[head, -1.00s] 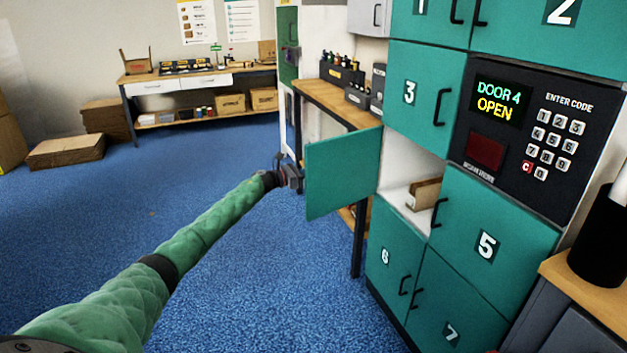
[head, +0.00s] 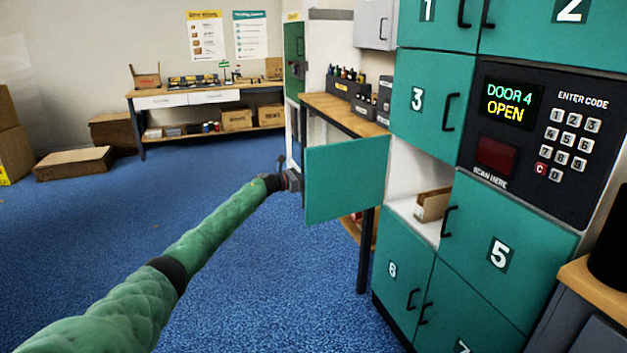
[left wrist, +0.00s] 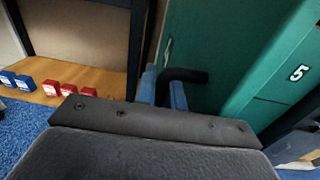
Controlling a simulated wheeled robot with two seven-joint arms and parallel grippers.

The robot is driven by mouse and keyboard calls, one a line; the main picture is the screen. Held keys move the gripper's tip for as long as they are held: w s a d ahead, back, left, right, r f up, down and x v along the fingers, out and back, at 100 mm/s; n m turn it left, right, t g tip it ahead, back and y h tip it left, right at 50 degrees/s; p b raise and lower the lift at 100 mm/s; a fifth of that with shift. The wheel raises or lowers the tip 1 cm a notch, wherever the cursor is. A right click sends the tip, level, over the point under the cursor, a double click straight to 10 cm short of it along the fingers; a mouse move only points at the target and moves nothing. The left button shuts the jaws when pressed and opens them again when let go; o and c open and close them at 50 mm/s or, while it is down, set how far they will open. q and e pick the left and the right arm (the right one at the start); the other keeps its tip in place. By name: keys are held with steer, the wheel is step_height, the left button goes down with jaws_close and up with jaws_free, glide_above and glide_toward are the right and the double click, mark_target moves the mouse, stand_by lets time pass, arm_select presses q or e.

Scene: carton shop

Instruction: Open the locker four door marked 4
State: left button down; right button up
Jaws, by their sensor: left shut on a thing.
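The locker four door (head: 346,181) stands swung wide open in the head view, its plain green inner face towards me. Its compartment (head: 412,215) is open, with a brown carton (head: 433,204) inside. My left gripper (head: 296,180) is at the door's free edge, its fingers partly hidden behind the door. In the left wrist view the gripper (left wrist: 163,90) is shut on the black door handle (left wrist: 185,75). The keypad screen (head: 511,103) reads "DOOR 4 OPEN". My right gripper is in neither view.
Locker doors 3 (head: 425,97), 5 (head: 497,240) and 6 (head: 400,265) are shut. A wooden-topped bench (head: 345,110) stands close behind the open door. Blue floor (head: 240,260) lies clear at the left, with cartons (head: 75,163) farther back.

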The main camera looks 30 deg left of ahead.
arm_select(q)
steer(key=c, duration=1.8)
jaws_free()
steer(key=shift+o, duration=0.2)
steer(key=v, duration=0.7)
steer(key=shift+s+a, duration=0.25)
steer(key=shift+s, duration=0.05)
